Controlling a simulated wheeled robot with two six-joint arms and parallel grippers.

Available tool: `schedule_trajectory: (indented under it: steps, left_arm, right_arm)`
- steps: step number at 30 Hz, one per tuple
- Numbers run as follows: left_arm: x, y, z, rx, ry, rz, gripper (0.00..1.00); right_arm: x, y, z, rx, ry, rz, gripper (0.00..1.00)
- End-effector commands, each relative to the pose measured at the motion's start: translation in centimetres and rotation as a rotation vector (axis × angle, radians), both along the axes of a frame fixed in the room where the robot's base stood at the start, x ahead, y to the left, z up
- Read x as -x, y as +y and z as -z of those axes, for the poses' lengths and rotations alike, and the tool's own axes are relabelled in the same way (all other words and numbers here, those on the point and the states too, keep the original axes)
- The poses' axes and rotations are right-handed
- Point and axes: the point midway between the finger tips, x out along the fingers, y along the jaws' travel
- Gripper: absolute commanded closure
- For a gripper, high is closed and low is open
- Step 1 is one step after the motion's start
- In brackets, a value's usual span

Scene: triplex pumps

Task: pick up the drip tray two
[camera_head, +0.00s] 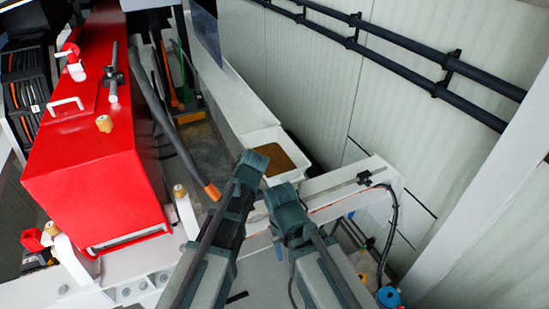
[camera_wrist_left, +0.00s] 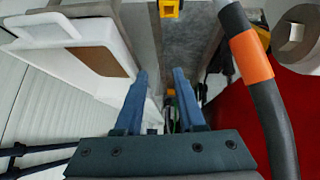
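A white drip tray (camera_head: 278,148) with a brown inside lies in a white channel along the wall, in the upper middle of the head view. It shows at the upper left of the left wrist view (camera_wrist_left: 78,32), with a white handle on its near side. My left gripper (camera_head: 248,165) is just in front of the tray and overlaps its lower left edge in the head view. In the left wrist view its two fingers (camera_wrist_left: 160,75) are apart with nothing between them. My right gripper (camera_head: 283,198) is below the tray, and its fingers are too foreshortened to read.
A large red pump housing (camera_head: 90,150) stands at left. A black hose with an orange end (camera_head: 211,192) hangs beside my left gripper. Black pipes (camera_head: 410,75) line the wall.

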Motion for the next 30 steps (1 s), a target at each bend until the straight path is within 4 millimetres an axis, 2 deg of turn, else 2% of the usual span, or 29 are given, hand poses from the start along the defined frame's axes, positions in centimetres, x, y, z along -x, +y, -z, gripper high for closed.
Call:
schedule_trajectory:
  steps: [1, 3, 7, 11, 16, 25, 30]
  left_arm:
    - [-1.4, -1.7, -0.5, 0.017, -0.044, -0.005, 0.61]
    - [-2.4, -3.0, -1.2, 0.041, -0.093, -0.015, 0.61]
    - [-3.1, -4.1, -1.7, 0.065, -0.134, -0.024, 0.61]
    - [-3.2, -4.2, -1.7, 0.068, -0.138, -0.026, 0.61]
    - [-4.1, -4.1, -0.6, 0.067, -0.137, -0.027, 0.61]
    - [-8.0, -3.4, 3.3, 0.068, -0.137, -0.027, 0.61]
    - [-9.3, -3.2, 4.3, 0.067, -0.136, -0.026, 0.61]
  right_arm:
    - [0.0, 0.0, 0.0, 0.000, 0.000, 0.000, 0.50]
    - [0.0, 0.0, 0.0, 0.000, 0.000, 0.000, 0.50]
    - [0.0, 0.0, 0.0, 0.000, 0.000, 0.000, 0.50]
    - [0.0, 0.0, 0.1, 0.000, 0.000, 0.000, 0.50]
    - [0.0, 0.0, 1.2, 0.000, 0.000, 0.001, 0.50]
    - [0.0, 0.0, 5.1, -0.001, -0.002, 0.004, 0.50]
    - [-0.1, 0.0, 6.1, -0.001, -0.003, 0.005, 0.50]
